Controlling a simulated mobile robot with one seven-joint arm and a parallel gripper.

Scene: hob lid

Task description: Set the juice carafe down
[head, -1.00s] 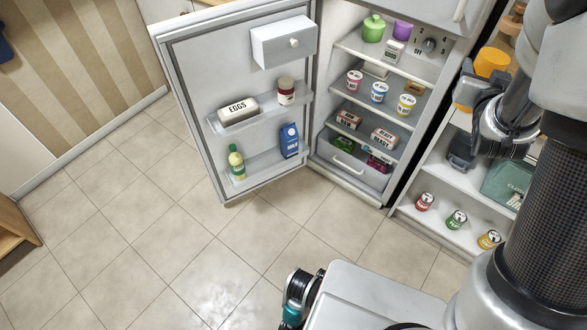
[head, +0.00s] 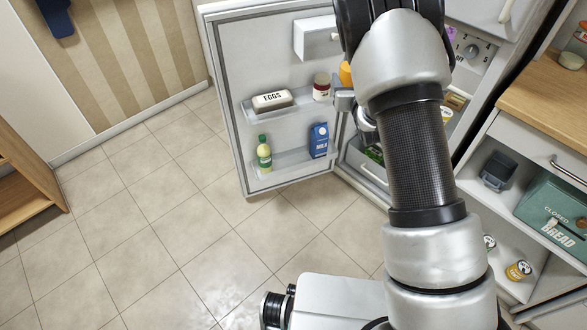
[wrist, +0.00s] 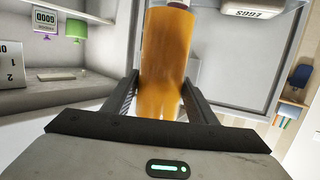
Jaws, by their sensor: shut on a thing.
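The juice carafe (wrist: 165,60) is an orange, rounded vessel. It stands between the two fingers of my gripper (wrist: 160,88) in the wrist view, and the fingers are shut on it. Its lower end and what lies under it are hidden there. In the head view only a small orange part of the carafe (head: 346,73) shows beside my arm, in front of the open fridge. My gripper (head: 350,103) is mostly hidden behind my arm in that view. I cannot tell whether the carafe touches a shelf.
The fridge door (head: 222,100) stands open to the left. Its racks hold an egg box (head: 272,101), a jar (head: 321,87), a milk carton (head: 318,140) and a bottle (head: 264,153). A bread bin (head: 555,215) is at right.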

